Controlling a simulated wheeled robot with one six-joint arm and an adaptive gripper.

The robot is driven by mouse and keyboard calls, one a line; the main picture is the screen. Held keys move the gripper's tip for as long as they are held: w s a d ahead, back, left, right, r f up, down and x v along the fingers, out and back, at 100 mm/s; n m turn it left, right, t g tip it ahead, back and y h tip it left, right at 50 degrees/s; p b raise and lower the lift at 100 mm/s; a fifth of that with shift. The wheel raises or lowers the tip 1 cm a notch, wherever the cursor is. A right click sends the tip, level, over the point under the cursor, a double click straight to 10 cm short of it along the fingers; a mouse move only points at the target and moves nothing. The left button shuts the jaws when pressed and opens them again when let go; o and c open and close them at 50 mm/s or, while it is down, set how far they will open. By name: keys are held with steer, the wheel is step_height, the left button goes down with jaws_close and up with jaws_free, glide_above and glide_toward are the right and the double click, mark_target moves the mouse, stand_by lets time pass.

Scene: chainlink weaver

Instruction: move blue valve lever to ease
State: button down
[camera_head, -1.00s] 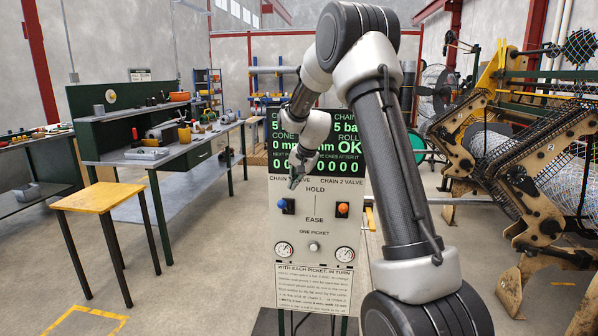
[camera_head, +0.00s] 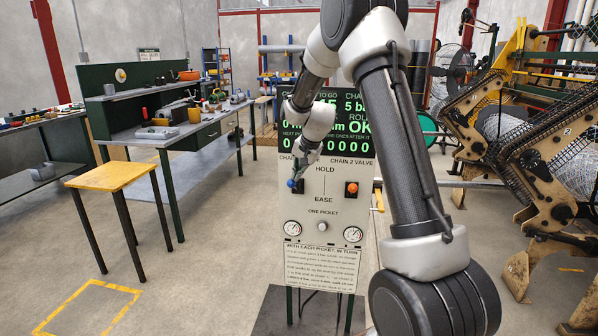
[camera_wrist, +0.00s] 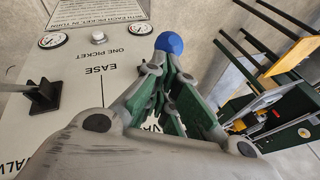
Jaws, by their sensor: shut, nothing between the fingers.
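The blue valve lever's round knob (camera_head: 292,183) is on the left side of the upright control panel (camera_head: 335,215). It stands nearer the HOLD label than the EASE label, about level with the orange knob (camera_head: 351,188). My gripper (camera_head: 300,178) reaches down to the blue knob from above, its fingers shut and empty. In the wrist view, the blue knob (camera_wrist: 169,43) lies just beyond my fingertips (camera_wrist: 166,66); I cannot tell whether they touch. The lever's stem is hidden behind my fingers.
The orange knob belongs to the Chain 2 valve at the panel's right. Two gauges (camera_head: 293,228) and a One Picket button (camera_head: 322,226) sit below the levers. A yellow-topped stool (camera_head: 108,176) and a workbench stand left, with a machine (camera_head: 540,150) at right.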

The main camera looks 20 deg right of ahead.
steer(key=shift+s+a+f, duration=0.2)
steer(key=shift+s+f, duration=0.1)
steer(key=s+a+f+t+h, duration=0.1)
steer(key=s+a+f+t, duration=0.1)
steer(key=f, duration=1.2)
steer(key=shift+s+a+f+n+t+h, duration=0.15)
steer(key=shift+s+f+n+t+h, duration=0.15)
steer(key=shift+s, duration=0.4)
stand_by(0.6)
